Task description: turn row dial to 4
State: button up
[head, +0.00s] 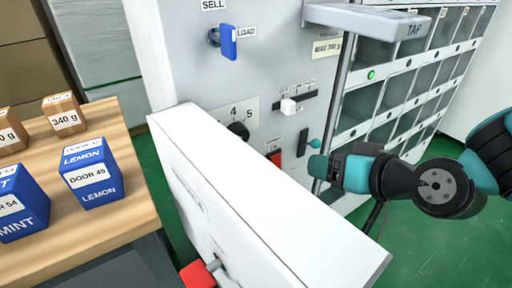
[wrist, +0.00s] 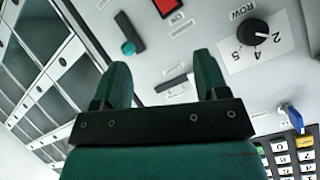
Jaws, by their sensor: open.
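The row dial is a black round knob (wrist: 252,31) on a white number plate (wrist: 283,42), at the upper right of the wrist view, with ROW printed beside it. In the head view the knob (head: 238,130) is partly hidden behind a white panel, and 4 and 5 show on its plate (head: 238,112). I cannot tell for certain which number it points to. My gripper (wrist: 163,78) is open and empty, its fingers apart from the dial. In the head view my gripper (head: 322,167) is to the right of the dial, near the machine's front.
A white slider (head: 289,105), a red button (head: 275,157), a green lever (head: 314,143) and a blue LOAD switch (head: 228,42) are on the machine face. The white panel (head: 265,190) juts out in front. Compartment doors (head: 405,95) are at right. A wooden table (head: 110,220) with boxes is at left.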

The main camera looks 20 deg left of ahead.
aim_at(241, 137)
jog(key=s+a+r+m+t+y, duration=0.25)
jog(key=s+a+y, duration=0.2)
jog(key=a, duration=0.65)
jog(key=shift+m+t, duration=0.25)
jog(key=shift+t, duration=0.4)
jog(key=p+x, duration=0.1)
jog(key=p, duration=0.1)
jog(key=p+x, duration=0.2)
jog(key=r+p+x, duration=0.1)
jog(key=p+x, duration=0.1)
jog(key=p, duration=0.1)
jog(key=shift+s+a, duration=0.2)
jog(key=shift+s, duration=0.05)
jog(key=shift+w+a+f+p, duration=0.1)
jog(key=shift+w+a+p, duration=0.35)
jog(key=shift+p, duration=0.4)
jog(key=shift+a+f, duration=0.1)
jog(key=shift+f, duration=0.05)
jog(key=c, duration=0.9)
